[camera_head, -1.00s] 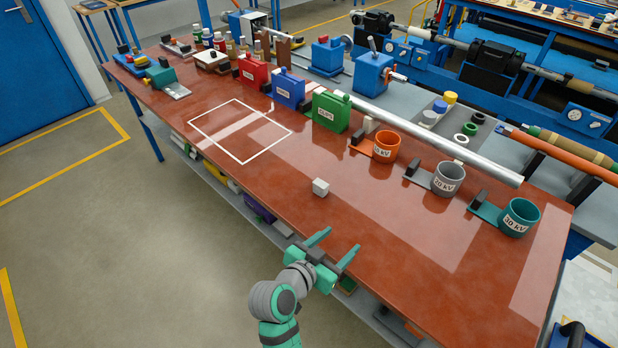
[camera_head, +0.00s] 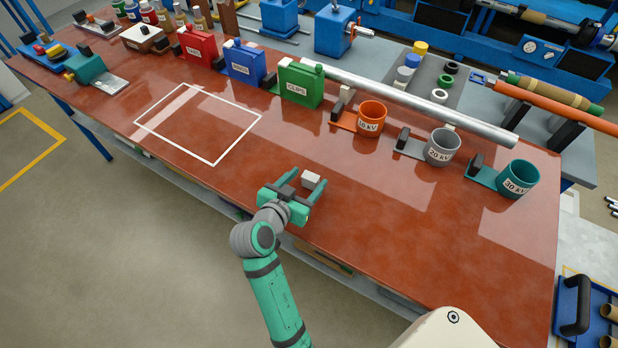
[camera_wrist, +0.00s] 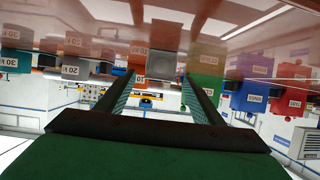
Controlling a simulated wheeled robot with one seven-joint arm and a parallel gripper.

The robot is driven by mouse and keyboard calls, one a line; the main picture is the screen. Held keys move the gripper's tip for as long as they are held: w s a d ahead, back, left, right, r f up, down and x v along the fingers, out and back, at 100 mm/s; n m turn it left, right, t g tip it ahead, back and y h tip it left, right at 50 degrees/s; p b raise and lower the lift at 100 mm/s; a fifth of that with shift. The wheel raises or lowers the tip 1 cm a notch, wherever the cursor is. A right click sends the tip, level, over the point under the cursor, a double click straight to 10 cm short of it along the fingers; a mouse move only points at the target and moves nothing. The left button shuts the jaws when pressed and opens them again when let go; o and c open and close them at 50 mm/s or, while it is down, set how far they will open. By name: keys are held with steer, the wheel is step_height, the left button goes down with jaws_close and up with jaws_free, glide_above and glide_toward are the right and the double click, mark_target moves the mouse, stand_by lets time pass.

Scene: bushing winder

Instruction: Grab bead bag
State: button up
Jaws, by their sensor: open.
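A small pale grey block (camera_head: 312,178) rests on the red-brown table; nothing in view is clearly readable as a bead bag, and I cannot tell if this block is it. My gripper (camera_head: 309,181) is open at the table's near side, with its two fingers on either side of the block. In the wrist view the block (camera_wrist: 167,63) sits between the fingertips, with the right finger close to it. Contact cannot be made out.
A red box (camera_head: 196,47), a blue box (camera_head: 243,63) and a green box marked CLIPS (camera_head: 301,85) stand behind. Orange (camera_head: 371,118), grey (camera_head: 443,147) and teal (camera_head: 519,178) cups stand right. A long metal tube (camera_head: 420,104) lies behind them. A white outlined square (camera_head: 214,164) is bare.

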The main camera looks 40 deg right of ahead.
mark_target(313, 174)
steer(key=shift+x, duration=1.35)
steer(key=x, duration=0.4)
steer(key=shift+s+d, duration=0.15)
steer(key=shift+s, duration=0.05)
steer(key=c, duration=1.1)
